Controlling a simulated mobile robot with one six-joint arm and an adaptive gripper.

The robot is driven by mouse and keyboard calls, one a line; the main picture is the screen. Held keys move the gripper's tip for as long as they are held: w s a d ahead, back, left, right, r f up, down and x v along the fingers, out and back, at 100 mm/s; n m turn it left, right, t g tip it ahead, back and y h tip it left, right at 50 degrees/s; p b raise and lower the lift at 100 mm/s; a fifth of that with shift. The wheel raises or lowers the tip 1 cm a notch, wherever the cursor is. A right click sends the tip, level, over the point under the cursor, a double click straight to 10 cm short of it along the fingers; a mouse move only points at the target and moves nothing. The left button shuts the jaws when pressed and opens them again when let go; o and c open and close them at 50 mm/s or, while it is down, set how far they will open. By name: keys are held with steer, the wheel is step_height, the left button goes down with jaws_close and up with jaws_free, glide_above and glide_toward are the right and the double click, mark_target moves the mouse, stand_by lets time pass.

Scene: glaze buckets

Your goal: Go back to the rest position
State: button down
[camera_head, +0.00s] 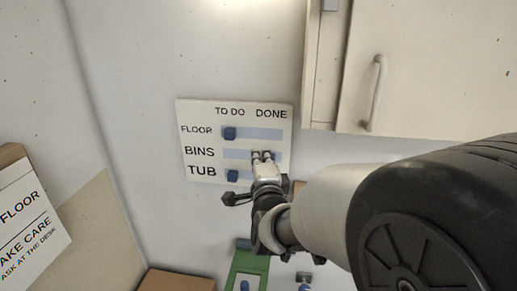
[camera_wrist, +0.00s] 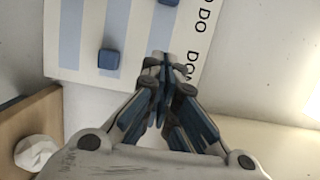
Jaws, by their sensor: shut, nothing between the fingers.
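My gripper (camera_head: 263,157) is shut and empty in front of a white wall board (camera_head: 203,114). In the head view its tip overlaps the right part of the BINS row, and I cannot tell whether it touches the board. The gripper also shows in the wrist view (camera_wrist: 164,62), its fingers together. The board has rows FLOOR, BINS and TUB under the headings TO DO and DONE. A blue slider (camera_head: 229,133) in the FLOOR row and another blue slider (camera_head: 232,175) in the TUB row sit under TO DO. The BINS slider is hidden in the head view.
A wall cabinet (camera_head: 420,75) with a bar handle (camera_head: 375,93) is at the upper right, above my arm. A sign (camera_head: 28,222) stands at the left. A green object (camera_head: 248,268) and a brown box (camera_head: 175,281) are below the board. Bare wall lies left of the board.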

steer(key=shift+s+a+f, duration=0.1)
steer(key=shift+s+a, duration=0.05)
steer(key=shift+s, duration=0.1)
steer(key=s+d+f+n+g, duration=0.3)
steer(key=s+n, duration=0.3)
steer(key=s, duration=0.6)
steer(key=s+d+f+n+g+b, duration=0.1)
steer(key=s+d+f+n+g, duration=0.3)
steer(key=s, duration=0.7)
steer(key=s+d+f+n+g+h, duration=0.1)
steer(key=s+d+f+n+g, duration=0.2)
steer(key=s, duration=0.9)
steer(key=d+n+g, duration=0.1)
steer(key=n+g, duration=0.2)
steer(key=n, duration=0.1)
steer(key=shift+s+f+n+b, duration=0.2)
steer(key=shift+s+n+b, duration=0.1)
steer(key=shift+b, duration=0.05)
steer(key=shift+w+a, duration=0.1)
steer(key=shift+w, duration=0.05)
